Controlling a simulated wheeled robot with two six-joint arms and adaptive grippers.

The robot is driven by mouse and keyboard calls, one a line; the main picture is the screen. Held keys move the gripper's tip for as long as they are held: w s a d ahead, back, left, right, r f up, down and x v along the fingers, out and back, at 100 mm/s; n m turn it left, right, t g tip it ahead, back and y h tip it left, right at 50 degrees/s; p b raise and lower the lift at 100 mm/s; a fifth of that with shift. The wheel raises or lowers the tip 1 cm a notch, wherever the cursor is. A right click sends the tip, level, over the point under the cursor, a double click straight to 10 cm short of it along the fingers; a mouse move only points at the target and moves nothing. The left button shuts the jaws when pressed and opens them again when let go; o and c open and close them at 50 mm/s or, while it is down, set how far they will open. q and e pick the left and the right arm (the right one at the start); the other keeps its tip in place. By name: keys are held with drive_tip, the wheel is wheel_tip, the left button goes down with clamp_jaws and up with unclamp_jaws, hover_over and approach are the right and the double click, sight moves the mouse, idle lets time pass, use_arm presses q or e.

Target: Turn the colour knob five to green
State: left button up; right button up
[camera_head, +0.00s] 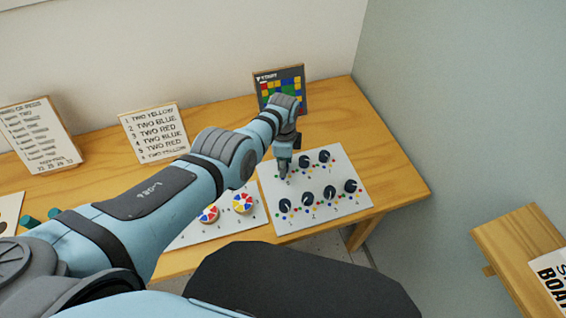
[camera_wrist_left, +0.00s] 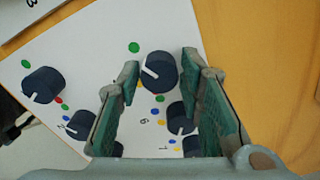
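A white panel (camera_head: 328,209) lies on the table with several dark round knobs in two rows, each with a white pointer line and coloured dots around it. My left gripper (camera_head: 284,172) is over the left end of the back row. In the left wrist view its fingers (camera_wrist_left: 161,70) are open, one on each side of a dark knob (camera_wrist_left: 162,75), with a gap to both. That knob's pointer is toward the left; a green dot (camera_wrist_left: 134,48) is at its upper left. The printed numbers are too small to confirm which knob is five. My right gripper is not in view.
A second white panel with coloured wheels (camera_head: 243,203) lies left of the knob panel. A colour chart (camera_head: 281,85) and two text cards (camera_head: 155,130) stand at the back. The wooden table (camera_head: 385,160) is clear right of the panel, up to its edge near the wall.

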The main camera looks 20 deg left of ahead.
use_arm(q)
drive_tip(key=shift+o, duration=0.8)
drive_tip(key=shift+w+r, duration=0.1)
drive_tip(key=shift+r, duration=0.35)
wheel_tip(320, 180, up, 11)
